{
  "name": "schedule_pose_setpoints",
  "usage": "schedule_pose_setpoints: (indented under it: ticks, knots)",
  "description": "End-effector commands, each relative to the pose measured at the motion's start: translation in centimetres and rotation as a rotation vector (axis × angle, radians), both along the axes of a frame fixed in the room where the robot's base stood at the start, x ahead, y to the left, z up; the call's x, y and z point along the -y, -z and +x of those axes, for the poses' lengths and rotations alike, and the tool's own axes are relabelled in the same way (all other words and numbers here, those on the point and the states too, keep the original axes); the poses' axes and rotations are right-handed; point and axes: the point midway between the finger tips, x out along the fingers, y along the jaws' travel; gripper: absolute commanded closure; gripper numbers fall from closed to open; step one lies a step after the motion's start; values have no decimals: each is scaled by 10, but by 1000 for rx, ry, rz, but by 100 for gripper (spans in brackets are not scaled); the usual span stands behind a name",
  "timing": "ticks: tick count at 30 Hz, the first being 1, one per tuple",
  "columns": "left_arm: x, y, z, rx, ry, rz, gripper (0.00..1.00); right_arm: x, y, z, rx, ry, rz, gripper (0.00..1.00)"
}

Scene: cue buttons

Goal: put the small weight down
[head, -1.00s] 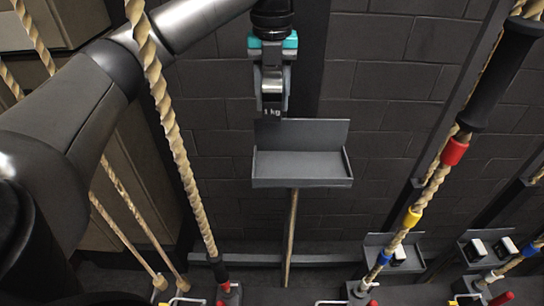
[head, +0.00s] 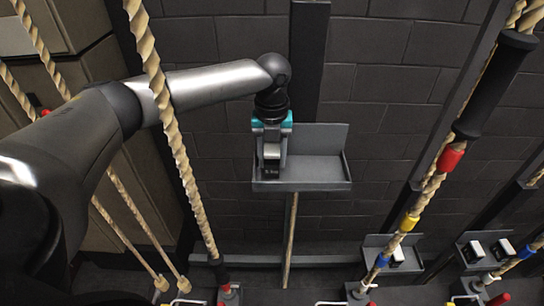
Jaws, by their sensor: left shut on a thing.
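My left gripper (head: 271,160), with teal pads at its top, points down and is shut on the small weight (head: 271,152). The weight has a silver face and a dark lower part with pale lettering. In the head view it is in front of the left part of the grey tray (head: 320,171), within the tray's outline. I cannot tell whether the weight touches the tray floor. The right part of the tray is bare. My right gripper is not in view.
A thick rope (head: 172,120) hangs in front of my left arm. A rope with red, yellow and blue bands (head: 450,159) slants down at the right. Smaller trays holding weights (head: 398,255) stand low at the right. Dark brick wall lies behind.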

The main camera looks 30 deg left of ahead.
Motion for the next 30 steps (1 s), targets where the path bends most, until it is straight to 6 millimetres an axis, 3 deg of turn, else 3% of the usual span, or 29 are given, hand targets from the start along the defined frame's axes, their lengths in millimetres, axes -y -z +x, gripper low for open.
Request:
schedule_pose_setpoints:
  ticks: [13, 14, 16, 25, 30]
  knots:
    - [0, 4, 2, 6, 0, -2, 100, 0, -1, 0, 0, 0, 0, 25]
    - [0, 6, 0, 1, 1, 0, 53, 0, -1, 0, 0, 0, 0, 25]
    - [0, 6, 0, 1, 1, 0, 45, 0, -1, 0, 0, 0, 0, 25]
    - [0, 5, 0, 1, 0, 0, 43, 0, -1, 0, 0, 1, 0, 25]
    - [0, -13, 1, 5, -1, -2, 43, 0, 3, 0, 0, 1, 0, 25]
